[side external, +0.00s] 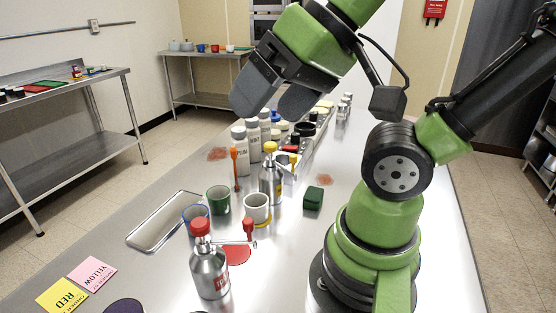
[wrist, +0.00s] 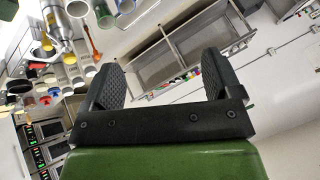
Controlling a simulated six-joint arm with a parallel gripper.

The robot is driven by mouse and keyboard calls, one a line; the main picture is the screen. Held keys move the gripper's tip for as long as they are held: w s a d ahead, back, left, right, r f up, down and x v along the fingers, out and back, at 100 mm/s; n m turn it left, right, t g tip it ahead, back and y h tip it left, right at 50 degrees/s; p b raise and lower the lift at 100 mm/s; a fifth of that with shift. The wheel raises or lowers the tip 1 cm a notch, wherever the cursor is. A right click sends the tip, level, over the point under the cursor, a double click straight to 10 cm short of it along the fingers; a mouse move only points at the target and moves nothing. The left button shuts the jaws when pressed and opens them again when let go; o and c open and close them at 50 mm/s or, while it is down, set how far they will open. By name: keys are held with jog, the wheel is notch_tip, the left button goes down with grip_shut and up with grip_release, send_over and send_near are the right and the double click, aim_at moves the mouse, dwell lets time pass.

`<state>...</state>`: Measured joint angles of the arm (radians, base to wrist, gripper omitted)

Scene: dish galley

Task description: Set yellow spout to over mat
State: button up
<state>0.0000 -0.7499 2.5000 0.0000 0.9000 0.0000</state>
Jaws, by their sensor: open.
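A steel bottle with a yellow cap (side external: 270,148) stands upright mid-counter in the side view. My gripper (side external: 264,110) is open and empty, high above the counter's far part. In the wrist view my gripper (wrist: 163,82) has nothing between its fingers.
A green cup (side external: 218,199), a blue-rimmed glass (side external: 195,214) and a green block (side external: 313,197) stand close by. An orange utensil (side external: 235,168) and white bottles (side external: 253,139) stand behind. A tray (side external: 150,235), pink YELLOW card (side external: 92,270) and yellow RED card (side external: 62,296) lie left.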

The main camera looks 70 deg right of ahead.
jog(key=shift+w+d+r, duration=0.1)
jog(key=shift+w, duration=0.05)
jog(key=c, duration=0.5)
jog(key=w+d+m+g, duration=0.1)
jog(key=w+d, duration=0.1)
jog(key=w+d+r+m+g+h, duration=0.1)
jog(key=w+d+m, duration=0.1)
jog(key=shift+d+r, duration=0.1)
jog(key=shift+d, duration=0.1)
grip_shut()
jog(key=w+d+f+m+g, duration=0.1)
jog(key=w+d+m+g, duration=0.25)
jog(key=d, duration=0.65)
jog(key=s+d+f+m+g+y, duration=0.1)
jog(key=s+d+f+m+y, duration=0.2)
jog(key=d, duration=0.4)
jog(key=s+d+f+m+g, duration=0.1)
jog(key=d+f+m, duration=0.3)
jog(key=d, duration=0.4)
jog(key=a+f, duration=0.7)
jog(key=f, duration=0.2)
jog(key=shift+a+f, duration=0.25)
jog(key=shift+f, duration=0.1)
